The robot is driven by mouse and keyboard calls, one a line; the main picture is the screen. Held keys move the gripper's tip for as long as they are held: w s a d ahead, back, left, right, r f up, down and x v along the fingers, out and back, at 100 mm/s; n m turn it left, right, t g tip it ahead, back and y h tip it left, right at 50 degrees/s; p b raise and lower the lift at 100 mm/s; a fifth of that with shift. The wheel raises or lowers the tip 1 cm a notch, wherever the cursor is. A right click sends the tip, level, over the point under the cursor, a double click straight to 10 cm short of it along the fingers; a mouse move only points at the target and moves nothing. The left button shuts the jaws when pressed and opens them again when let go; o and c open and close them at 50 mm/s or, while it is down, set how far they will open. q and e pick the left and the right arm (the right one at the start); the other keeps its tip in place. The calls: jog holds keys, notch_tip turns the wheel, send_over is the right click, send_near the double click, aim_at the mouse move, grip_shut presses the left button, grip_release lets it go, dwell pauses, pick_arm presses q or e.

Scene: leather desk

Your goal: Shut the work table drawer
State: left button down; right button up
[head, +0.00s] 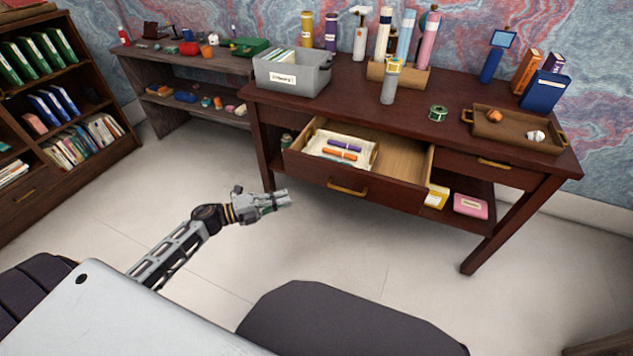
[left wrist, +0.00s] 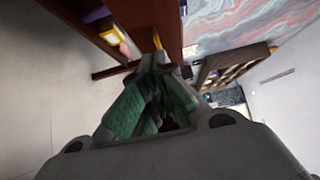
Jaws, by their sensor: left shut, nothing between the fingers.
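The dark red-brown work table (head: 345,96) stands at the back right in the head view. Its left drawer (head: 340,187) is pulled out, with a brass handle (head: 347,188) on its front. Inside lies a light tray (head: 318,149) with purple and orange pens. My left gripper (head: 286,198) is shut and empty, in front of the drawer and left of its handle, apparently apart from it. The left wrist view shows its closed green-padded fingers (left wrist: 155,75) pointing toward dark red-brown wood (left wrist: 150,15). My right gripper is not in view.
The table's right drawer (head: 490,163) looks closed. A grey bin (head: 292,74), a green spool (head: 438,113) and a brown tray (head: 515,130) stand on the tabletop. Boxes (head: 470,206) sit on the lower shelf. A bookcase (head: 60,100) stands at left.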

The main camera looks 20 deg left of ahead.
pick_arm(q)
jog(key=shift+w+d, duration=0.1)
send_near(330, 177)
jog(key=shift+s+d, duration=0.8)
jog(key=shift+s, duration=0.55)
jog(key=b+x, duration=0.1)
jog(key=x, duration=0.2)
jog(key=shift+w, duration=0.15)
jog(key=shift+w+b, duration=0.5)
jog(key=shift+w, duration=1.35)
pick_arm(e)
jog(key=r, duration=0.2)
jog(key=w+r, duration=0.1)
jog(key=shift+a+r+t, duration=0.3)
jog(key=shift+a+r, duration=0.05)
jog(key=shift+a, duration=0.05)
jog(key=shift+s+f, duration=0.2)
